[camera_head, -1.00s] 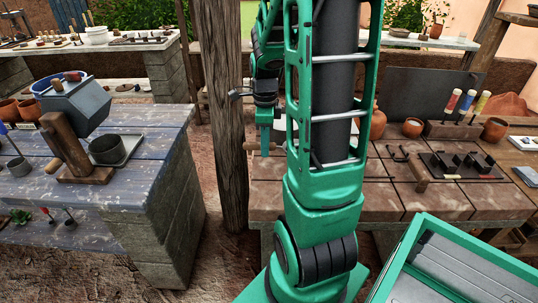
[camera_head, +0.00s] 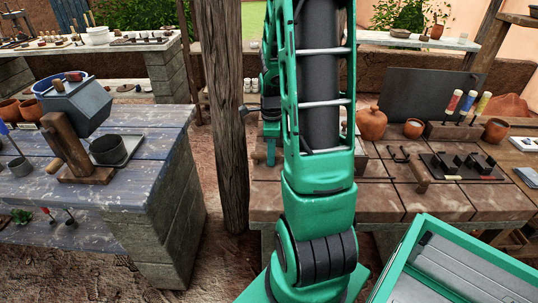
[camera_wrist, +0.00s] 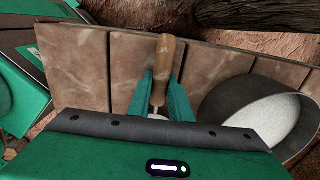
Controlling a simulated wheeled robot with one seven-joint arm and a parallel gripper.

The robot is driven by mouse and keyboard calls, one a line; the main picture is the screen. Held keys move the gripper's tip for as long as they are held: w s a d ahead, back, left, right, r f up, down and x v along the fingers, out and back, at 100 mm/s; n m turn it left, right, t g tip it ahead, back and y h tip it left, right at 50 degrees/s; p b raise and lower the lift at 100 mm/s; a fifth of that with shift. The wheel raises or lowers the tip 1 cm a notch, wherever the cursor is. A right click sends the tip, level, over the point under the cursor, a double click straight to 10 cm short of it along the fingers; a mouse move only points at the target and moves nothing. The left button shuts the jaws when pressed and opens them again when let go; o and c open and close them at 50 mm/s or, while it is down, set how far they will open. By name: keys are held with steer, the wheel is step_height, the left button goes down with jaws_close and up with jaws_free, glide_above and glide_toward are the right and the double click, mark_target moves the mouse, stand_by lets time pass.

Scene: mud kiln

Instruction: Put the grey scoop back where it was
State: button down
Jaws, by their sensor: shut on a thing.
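The scoop's wooden handle (camera_wrist: 167,50) stands out between the two green fingers of my gripper (camera_wrist: 161,90) in the wrist view. My gripper is shut on this handle. Only a small pale piece shows below the fingers; the rest of the scoop is hidden by my gripper's body. In the head view my gripper (camera_head: 271,150) is at the left end of the brown tiled bench (camera_head: 400,200), partly behind my arm, with the handle end (camera_head: 259,156) poking out to its left. I cannot tell whether the scoop touches the bench.
A round grey vessel with white contents (camera_wrist: 265,112) is close on the right in the wrist view. A wooden post (camera_head: 230,120) stands left of my gripper. A clay jar (camera_head: 371,123), small pots and a dark tray (camera_head: 440,165) occupy the bench farther right.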

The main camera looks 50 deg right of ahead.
steer(key=c, duration=1.6)
jaws_free()
step_height(320, 180, up, 12)
steer(key=shift+s+a+r+n, duration=0.3)
steer(key=shift+s+a+n, duration=2.25)
steer(key=shift+n, duration=1.05)
steer(key=shift+s+a+r+n, duration=0.25)
steer(key=shift+s+a+n, duration=1.95)
steer(key=shift+s+n, duration=1.1)
steer(key=shift+s+a+r+n, duration=0.3)
steer(key=shift+s+a+n, duration=2.1)
steer(key=shift+n, duration=1.5)
steer(key=shift+d, duration=0.1)
